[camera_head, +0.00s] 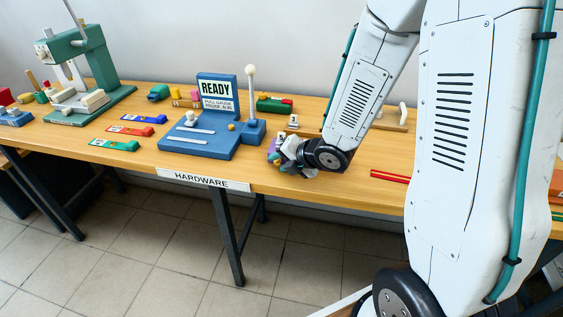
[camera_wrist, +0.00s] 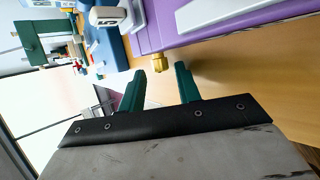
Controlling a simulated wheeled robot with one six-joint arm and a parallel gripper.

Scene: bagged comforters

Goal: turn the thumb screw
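A brass thumb screw (camera_wrist: 159,62) sticks out from the side of a purple fixture (camera_wrist: 205,22) in the wrist view. My gripper (camera_wrist: 160,71) has two green fingers, apart, with gaps on both sides of the screw. The screw's knob sits between or just beyond the fingertips; I cannot tell how deep it is between them. In the head view my gripper (camera_head: 279,154) is low over the table's front part, and it and my arm hide most of the purple fixture (camera_head: 271,145) and the screw.
The wooden table (camera_head: 340,170) has a blue READY gauge stand (camera_head: 217,105) left of my gripper. A green press (camera_head: 75,60) stands at the far left. Small coloured blocks lie between. Red rods (camera_head: 389,176) lie to the right. A white block (camera_wrist: 105,16) shows near the fixture.

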